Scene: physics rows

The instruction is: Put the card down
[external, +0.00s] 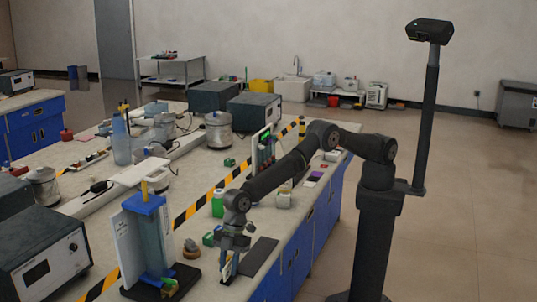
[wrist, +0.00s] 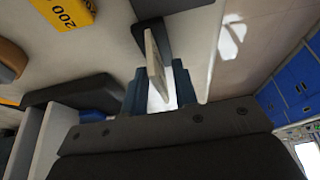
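The card (wrist: 156,65) is a thin pale slab between the two fingers of my gripper (wrist: 158,92) in the wrist view. It is seen nearly edge-on and points away from the hand. A bright white patch shows around it between the fingers, so I cannot tell whether the fingers touch it. In the external view, my gripper (external: 228,268) points down low at the bench's front edge, with a small pale and yellow patch at its tip. Whether the card touches the bench is unclear. A dark flat mat (external: 260,254) lies just right of the gripper.
A blue-topped apparatus (external: 146,235) on a dark base stands close left of my gripper. A yellow block marked 200 (wrist: 66,11) is near the fingers. A striped tape (external: 205,201) runs along the bench (external: 215,291). Small bottles and boxes stand behind the gripper.

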